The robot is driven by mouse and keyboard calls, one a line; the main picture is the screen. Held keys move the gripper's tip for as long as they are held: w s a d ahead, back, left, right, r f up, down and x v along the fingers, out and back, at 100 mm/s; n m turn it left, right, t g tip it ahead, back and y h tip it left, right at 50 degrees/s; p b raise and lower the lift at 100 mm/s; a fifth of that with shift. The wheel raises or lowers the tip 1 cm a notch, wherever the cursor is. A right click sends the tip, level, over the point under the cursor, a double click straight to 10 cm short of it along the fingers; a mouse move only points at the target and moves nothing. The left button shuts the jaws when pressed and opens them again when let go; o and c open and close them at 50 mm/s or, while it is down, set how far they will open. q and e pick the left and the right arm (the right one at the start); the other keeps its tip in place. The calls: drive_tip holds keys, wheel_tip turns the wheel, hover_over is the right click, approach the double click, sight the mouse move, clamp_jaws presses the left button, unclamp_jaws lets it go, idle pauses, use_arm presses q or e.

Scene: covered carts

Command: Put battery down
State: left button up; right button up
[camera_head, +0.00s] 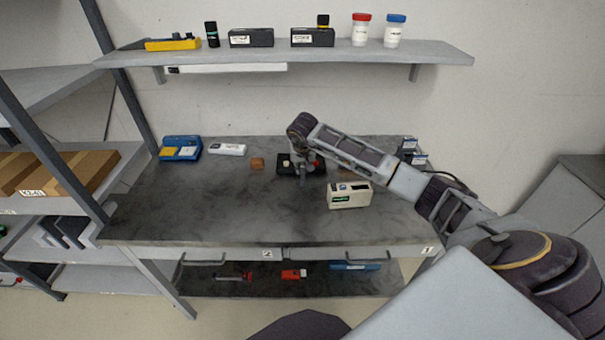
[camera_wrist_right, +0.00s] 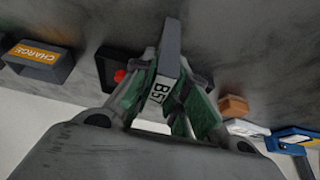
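My right gripper (camera_head: 302,168) is above the workbench (camera_head: 220,210), at a black tray-like device (camera_head: 286,168) with a red part. In the right wrist view, the green fingers of this gripper (camera_wrist_right: 168,98) are closed on a grey battery (camera_wrist_right: 171,48) with a white label starting "B5". The battery stands out beyond the fingertips, beside the black device with its red knob (camera_wrist_right: 119,75). I cannot tell whether the battery touches the bench or the device. A dark box marked "CHARGE" (camera_wrist_right: 38,58) is at the left of the wrist view. My left gripper is not in view.
A beige box (camera_head: 349,196) stands in front of my right forearm. An orange block (camera_head: 257,163), a white item (camera_head: 227,149) and a blue case (camera_head: 181,149) are to the left. A shelf (camera_head: 290,54) with bottles and boxes hangs above. The front-left bench is clear.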

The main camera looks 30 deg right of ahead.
clamp_jaws()
drive_tip(key=shift+r, duration=0.1)
drive_tip(key=shift+r+b, duration=0.7)
drive_tip(key=shift+r, duration=4.2)
drive_tip(key=shift+f, duration=0.1)
